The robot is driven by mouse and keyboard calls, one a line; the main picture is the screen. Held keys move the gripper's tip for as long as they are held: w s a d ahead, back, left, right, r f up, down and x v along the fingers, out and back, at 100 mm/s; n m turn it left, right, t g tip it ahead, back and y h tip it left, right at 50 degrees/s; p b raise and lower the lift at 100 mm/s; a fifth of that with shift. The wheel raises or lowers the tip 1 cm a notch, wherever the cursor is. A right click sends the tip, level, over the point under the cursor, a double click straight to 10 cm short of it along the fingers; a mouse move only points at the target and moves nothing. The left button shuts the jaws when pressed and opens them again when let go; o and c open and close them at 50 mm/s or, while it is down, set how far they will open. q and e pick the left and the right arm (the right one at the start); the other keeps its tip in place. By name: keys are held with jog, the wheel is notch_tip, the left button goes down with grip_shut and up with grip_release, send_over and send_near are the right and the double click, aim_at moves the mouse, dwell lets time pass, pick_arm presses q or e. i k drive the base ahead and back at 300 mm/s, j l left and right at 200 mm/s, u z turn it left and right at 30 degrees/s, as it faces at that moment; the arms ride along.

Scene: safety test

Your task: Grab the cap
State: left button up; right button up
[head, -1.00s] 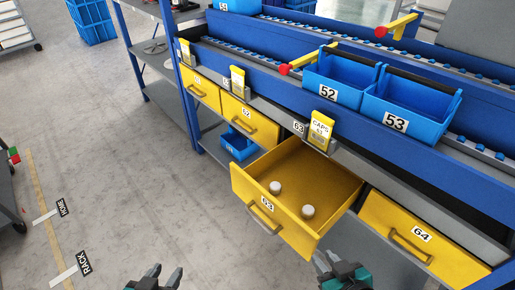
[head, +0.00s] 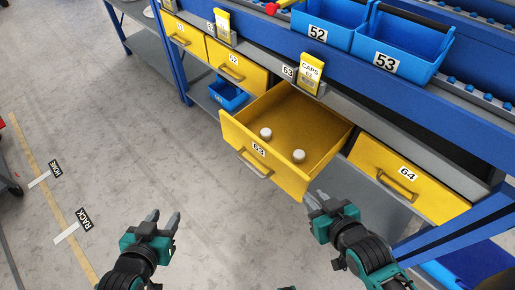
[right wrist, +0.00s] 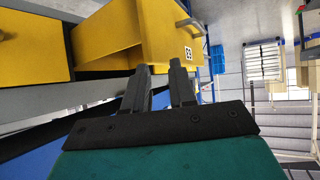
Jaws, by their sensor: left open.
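Two small whitish caps stand apart in the open yellow drawer 63 (head: 310,120). One cap (head: 266,133) is nearer the drawer's left side, the other cap (head: 299,156) nearer its front right. My left gripper (head: 164,217) is open and empty over the floor, left of and in front of the drawer. My right gripper (head: 315,197) is open and empty just outside the drawer's front right corner. In the right wrist view its fingers (right wrist: 161,75) are apart, with the yellow drawer (right wrist: 160,35) beyond them. The caps do not show in that view.
Closed yellow drawer 64 (head: 408,182) is right of the open one, drawer 62 (head: 236,66) left. A yellow "CAPS" label (head: 311,72) is above. Blue bins 52 (head: 330,22) and 53 (head: 398,45) stand on the shelf. Open floor lies left.

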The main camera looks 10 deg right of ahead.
aim_at(266, 134)
jog(key=i+j+z, duration=0.1)
jog(key=z, duration=0.75)
jog(key=j+z, duration=0.65)
jog(key=j, duration=0.2)
jog(key=j+z, duration=0.25)
jog(key=j, duration=0.65)
jog(key=k, duration=0.05)
